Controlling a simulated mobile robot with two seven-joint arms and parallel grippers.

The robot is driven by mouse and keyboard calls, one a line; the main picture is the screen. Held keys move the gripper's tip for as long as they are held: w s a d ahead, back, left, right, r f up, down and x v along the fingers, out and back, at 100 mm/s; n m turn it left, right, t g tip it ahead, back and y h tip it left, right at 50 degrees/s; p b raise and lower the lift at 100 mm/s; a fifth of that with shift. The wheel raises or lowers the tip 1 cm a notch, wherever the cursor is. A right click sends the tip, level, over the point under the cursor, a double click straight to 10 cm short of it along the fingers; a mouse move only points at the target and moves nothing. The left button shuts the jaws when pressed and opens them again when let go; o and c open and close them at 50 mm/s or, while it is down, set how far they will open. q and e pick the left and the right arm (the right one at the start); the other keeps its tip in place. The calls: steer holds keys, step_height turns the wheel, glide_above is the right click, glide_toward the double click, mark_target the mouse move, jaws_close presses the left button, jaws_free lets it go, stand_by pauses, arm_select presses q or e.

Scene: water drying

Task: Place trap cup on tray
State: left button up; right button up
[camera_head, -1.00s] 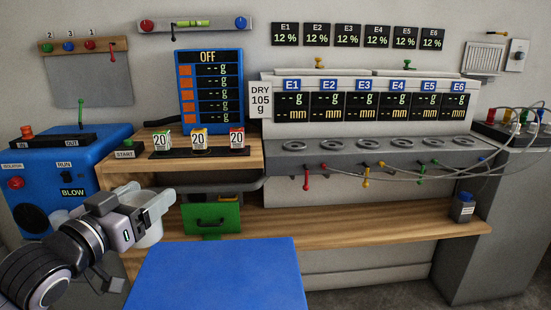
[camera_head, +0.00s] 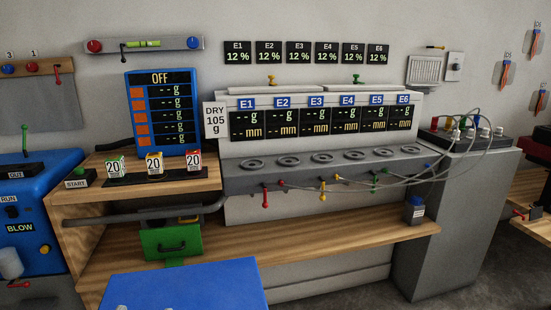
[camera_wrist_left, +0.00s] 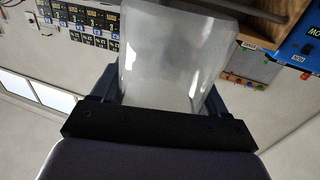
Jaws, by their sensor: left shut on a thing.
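A translucent, frosted trap cup (camera_wrist_left: 178,60) fills the middle of the left wrist view. My left gripper (camera_wrist_left: 160,100) is shut on it, with one dark finger on each side of the cup. My left gripper is outside the head view, so the cup's place over the bench cannot be told. A flat blue slab (camera_head: 185,285) lies at the bottom of the head view; I cannot tell whether it is the tray. A small whitish cylinder (camera_head: 10,262) shows at the left edge by the blue machine. My right gripper is not in view.
The blue machine (camera_head: 30,210) stands at the left. A green box (camera_head: 172,240) sits under the wooden shelf (camera_head: 75,190) with several small numbered packs. The grey station (camera_head: 330,165) has hanging cables. The wooden bench (camera_head: 330,238) is mostly clear, with a small blue jar (camera_head: 414,212) at right.

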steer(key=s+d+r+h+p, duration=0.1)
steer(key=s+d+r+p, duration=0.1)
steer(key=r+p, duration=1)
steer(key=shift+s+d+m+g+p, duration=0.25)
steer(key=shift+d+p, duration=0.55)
steer(key=shift+p, duration=1.95)
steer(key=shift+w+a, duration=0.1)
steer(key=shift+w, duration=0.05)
